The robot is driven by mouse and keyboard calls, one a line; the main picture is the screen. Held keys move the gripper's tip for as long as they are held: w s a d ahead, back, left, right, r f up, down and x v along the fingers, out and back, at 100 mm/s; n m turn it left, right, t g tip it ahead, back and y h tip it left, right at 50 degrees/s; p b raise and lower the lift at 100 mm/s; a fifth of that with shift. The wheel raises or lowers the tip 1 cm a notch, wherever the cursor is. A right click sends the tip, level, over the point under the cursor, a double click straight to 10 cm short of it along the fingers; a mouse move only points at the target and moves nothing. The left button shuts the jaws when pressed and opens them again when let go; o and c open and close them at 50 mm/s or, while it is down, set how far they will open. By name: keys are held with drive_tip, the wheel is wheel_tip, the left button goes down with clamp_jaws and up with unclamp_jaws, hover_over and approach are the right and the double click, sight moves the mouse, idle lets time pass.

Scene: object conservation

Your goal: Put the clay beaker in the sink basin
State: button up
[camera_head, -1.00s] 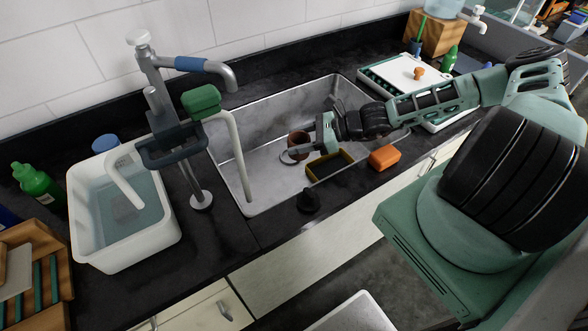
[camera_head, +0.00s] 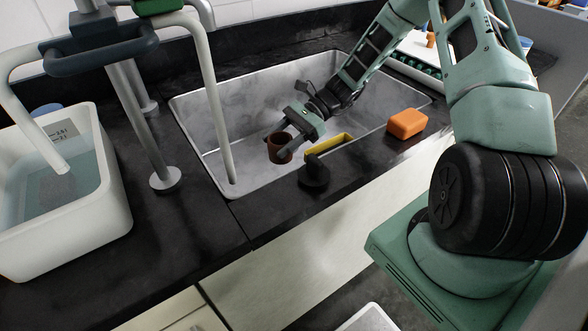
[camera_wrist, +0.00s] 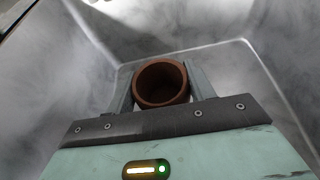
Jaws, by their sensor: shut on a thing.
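The clay beaker (camera_head: 279,148) is a small reddish-brown cup, inside the outline of the metal sink basin (camera_head: 237,105). My gripper (camera_head: 285,138) reaches down into the basin from the right and is shut on the beaker. In the wrist view the beaker (camera_wrist: 161,82) is between my two fingers (camera_wrist: 160,90), its round open mouth facing the camera. The basin walls (camera_wrist: 68,70) surround it there. I cannot tell whether the beaker's base touches the basin floor.
A white faucet spout (camera_head: 212,100) stands over the basin's left part. A yellow-edged holder (camera_head: 330,144), a black knob (camera_head: 314,175) and an orange sponge (camera_head: 407,123) are along the front edge. A white tub of water (camera_head: 95,215) stands at the left.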

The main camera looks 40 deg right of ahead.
wheel_tip(320, 180, down, 9)
drive_tip(key=shift+f, duration=0.1)
idle(0.3)
drive_tip(key=o, duration=1)
drive_tip(key=shift+f, duration=0.1)
drive_tip(key=shift+d+r, duration=0.15)
drive_tip(key=shift+r, duration=0.05)
drive_tip(key=b+v, duration=0.1)
drive_tip(key=v, duration=1)
drive_tip(key=shift+d+r, duration=0.1)
drive_tip(key=shift+d, duration=0.25)
